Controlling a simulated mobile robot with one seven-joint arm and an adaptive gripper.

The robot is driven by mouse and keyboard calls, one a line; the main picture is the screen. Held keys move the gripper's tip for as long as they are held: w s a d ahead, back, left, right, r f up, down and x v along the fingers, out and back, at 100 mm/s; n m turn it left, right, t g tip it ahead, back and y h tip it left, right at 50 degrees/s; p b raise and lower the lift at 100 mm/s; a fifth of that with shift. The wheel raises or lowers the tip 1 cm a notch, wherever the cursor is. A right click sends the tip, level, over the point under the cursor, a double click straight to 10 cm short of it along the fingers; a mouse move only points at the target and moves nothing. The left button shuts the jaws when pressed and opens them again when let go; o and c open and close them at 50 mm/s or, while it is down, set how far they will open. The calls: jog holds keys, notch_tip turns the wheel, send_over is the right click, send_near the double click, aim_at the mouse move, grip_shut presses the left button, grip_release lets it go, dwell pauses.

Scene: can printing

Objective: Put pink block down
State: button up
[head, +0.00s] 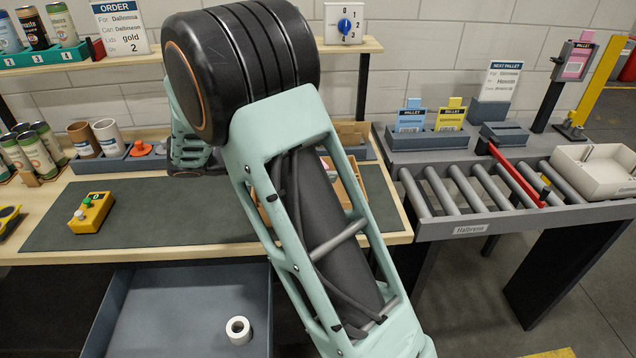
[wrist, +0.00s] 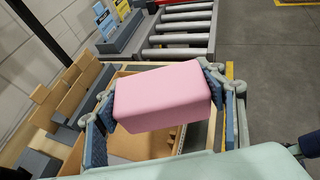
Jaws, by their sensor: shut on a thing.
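In the wrist view, a plain pink block (wrist: 162,97) is held between the blue-padded fingers of my gripper (wrist: 160,100). The block looks slightly tilted in the picture.
A dark mat (head: 150,213) lies on the bench, with a yellow button box (head: 91,213) on it. A roller conveyor (head: 455,192) with a red bar (head: 515,174) and white tray (head: 600,175) stands right.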

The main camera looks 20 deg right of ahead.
jog(key=w+d+f, duration=0.2)
jog(key=d, duration=0.1)
jog(key=w+d+f, duration=0.2)
jog(key=d+f, duration=0.1)
jog(key=w+d+f+p, duration=0.1)
jog(key=w+d+f, duration=0.2)
jog(key=shift+d+f, duration=0.1)
jog(key=shift+f, duration=0.05)
jog(key=shift+w+d+f, duration=0.2)
jog(key=shift+d+f, duration=0.1)
jog(key=shift+f, duration=0.15)
notch_tip(320, 180, down, 3)
jog(key=shift+w+f, duration=0.15)
jog(key=shift+f+b, duration=0.45)
jog(key=shift+f, duration=0.1)
jog(key=o, duration=0.8)
